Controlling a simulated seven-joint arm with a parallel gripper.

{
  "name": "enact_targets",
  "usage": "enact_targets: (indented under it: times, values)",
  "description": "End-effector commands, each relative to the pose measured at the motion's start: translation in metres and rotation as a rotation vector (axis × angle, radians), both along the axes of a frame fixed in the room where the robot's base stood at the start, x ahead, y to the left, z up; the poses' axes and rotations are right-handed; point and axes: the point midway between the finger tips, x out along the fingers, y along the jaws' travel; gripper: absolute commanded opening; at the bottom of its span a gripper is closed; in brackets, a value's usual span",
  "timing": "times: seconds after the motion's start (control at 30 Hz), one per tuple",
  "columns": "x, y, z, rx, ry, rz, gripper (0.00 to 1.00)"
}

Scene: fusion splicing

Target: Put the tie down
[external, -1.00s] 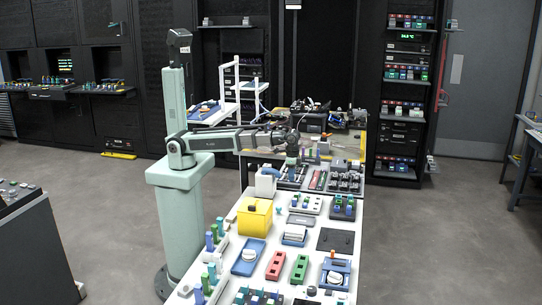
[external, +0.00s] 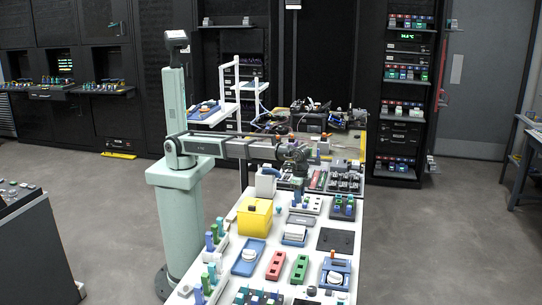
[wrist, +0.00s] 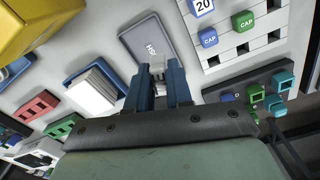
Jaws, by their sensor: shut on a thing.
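My gripper (wrist: 165,88) shows in the wrist view with its two blue fingers close together. They are shut on a small pale piece, seemingly the tie (wrist: 157,68), which shows just past the fingertips. Most of it is hidden between the fingers. Beyond it is a grey lettered tray (wrist: 146,36), which also shows in the external view (external: 301,219). In the external view my gripper (external: 302,178) is over the far part of the white table, and the tie cannot be made out there. I cannot tell whether the tie touches the tray.
A blue tray with a white stack (wrist: 92,92) lies left of the fingers. A white panel with caps (wrist: 240,50) and a dark holder with coloured connectors (wrist: 233,112) lie to the right. A yellow box (external: 254,217) stands on the table's left side.

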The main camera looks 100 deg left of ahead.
Motion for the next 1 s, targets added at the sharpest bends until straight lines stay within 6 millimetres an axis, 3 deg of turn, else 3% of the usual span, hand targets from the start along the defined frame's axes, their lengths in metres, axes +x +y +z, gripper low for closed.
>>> enact_targets:
  times: [0.03,0.43,0.8,1.0]
  values:
    - [0.006,-0.024,0.001,0.000,0.000,-0.026,0.00]
    - [0.006,-0.183,0.008,0.000,0.001,-0.197,0.00]
    - [-0.027,-0.336,0.013,0.000,0.001,-0.356,0.00]
    - [-0.053,-0.405,0.015,0.000,0.001,-0.427,0.00]
